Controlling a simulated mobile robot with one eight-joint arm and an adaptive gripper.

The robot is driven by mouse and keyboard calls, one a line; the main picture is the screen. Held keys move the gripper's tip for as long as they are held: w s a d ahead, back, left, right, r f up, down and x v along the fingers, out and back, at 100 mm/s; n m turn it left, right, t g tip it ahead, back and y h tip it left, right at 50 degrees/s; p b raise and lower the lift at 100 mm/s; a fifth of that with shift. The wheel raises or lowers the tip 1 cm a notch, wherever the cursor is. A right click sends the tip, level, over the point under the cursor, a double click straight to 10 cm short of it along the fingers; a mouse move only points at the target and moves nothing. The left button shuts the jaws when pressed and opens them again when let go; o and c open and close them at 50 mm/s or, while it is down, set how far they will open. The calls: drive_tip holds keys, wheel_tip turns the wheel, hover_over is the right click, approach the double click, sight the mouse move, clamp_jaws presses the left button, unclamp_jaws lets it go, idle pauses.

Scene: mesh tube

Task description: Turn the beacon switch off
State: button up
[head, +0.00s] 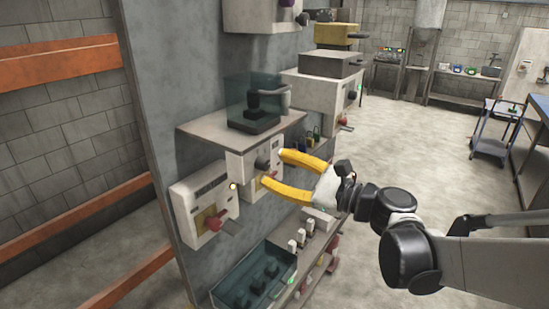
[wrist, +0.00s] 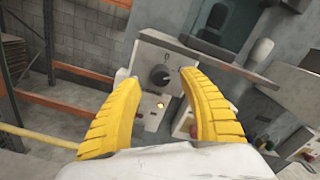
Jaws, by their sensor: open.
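A pale control box (head: 238,158) is mounted on the grey panel under a shelf, with a dark round knob (head: 262,163) on its front. In the wrist view the knob (wrist: 160,75) shows between my fingertips, farther off. A small yellow light (wrist: 160,104) glows below it; it also shows in the head view (head: 233,186). No label is readable, so I cannot confirm this is the beacon switch. My gripper (head: 273,168) has two yellow fingers, spread open and empty, in front of the box. In the wrist view the gripper (wrist: 155,77) shows no contact with the knob.
A second pale box (head: 196,208) with a red knob hangs to the left. The shelf (head: 205,126) above holds a dark device under a clear cover. A teal-tinted clear case (head: 255,275) and small white switches (head: 301,237) are below. Open floor (head: 420,150) lies to the right.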

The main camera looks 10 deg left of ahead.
sight(267, 165)
drive_tip(key=x, duration=0.4)
drive_tip(key=shift+w, duration=0.1)
clamp_jaws()
